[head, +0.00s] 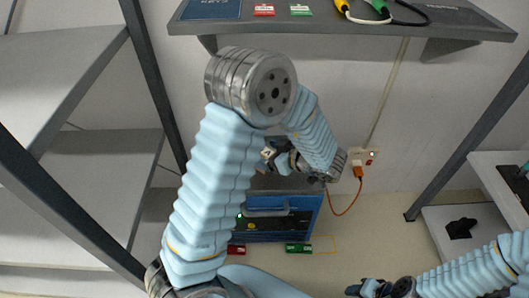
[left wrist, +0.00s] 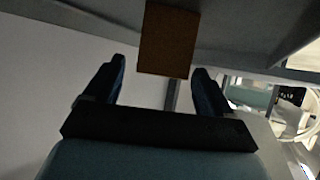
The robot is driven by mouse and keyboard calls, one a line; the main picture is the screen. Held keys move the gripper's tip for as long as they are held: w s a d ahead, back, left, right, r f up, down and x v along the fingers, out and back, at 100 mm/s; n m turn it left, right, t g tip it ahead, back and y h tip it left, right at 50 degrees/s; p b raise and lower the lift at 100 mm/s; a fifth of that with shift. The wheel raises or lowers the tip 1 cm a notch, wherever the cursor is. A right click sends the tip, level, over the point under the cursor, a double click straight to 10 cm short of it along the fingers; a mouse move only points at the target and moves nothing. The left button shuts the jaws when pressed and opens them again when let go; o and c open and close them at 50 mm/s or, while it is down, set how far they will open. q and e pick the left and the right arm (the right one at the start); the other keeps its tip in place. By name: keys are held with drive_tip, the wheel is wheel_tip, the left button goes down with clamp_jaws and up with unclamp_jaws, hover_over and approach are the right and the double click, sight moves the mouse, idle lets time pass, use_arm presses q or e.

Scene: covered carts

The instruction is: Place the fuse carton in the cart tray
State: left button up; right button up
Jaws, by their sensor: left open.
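A plain brown, box-like block (left wrist: 168,40) shows in the left wrist view, ahead of my left gripper and between the lines of its fingers. It may be the fuse carton; no label is readable. My left gripper (left wrist: 160,72) is open, with both dark fingers apart and nothing seen held. In the head view the left gripper (head: 269,153) is small and partly hidden by my forearm, above the blue case. My right gripper (head: 370,287) is at the bottom edge, and its jaw state is unclear. I cannot make out a cart tray for certain.
A blue case (head: 280,222) stands low by the wall, with a red block (head: 236,250) and a green block (head: 298,248) before it. A wall socket (head: 366,156) holds an orange plug and cable. A grey shelf (head: 330,27) spans the top. Racks flank both sides.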

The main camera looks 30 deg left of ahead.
use_arm(q)
drive_tip(key=v, duration=1)
drive_tip(key=shift+d+p, duration=0.2)
drive_tip(key=shift+p, duration=0.15)
drive_tip(key=shift+s, duration=0.1)
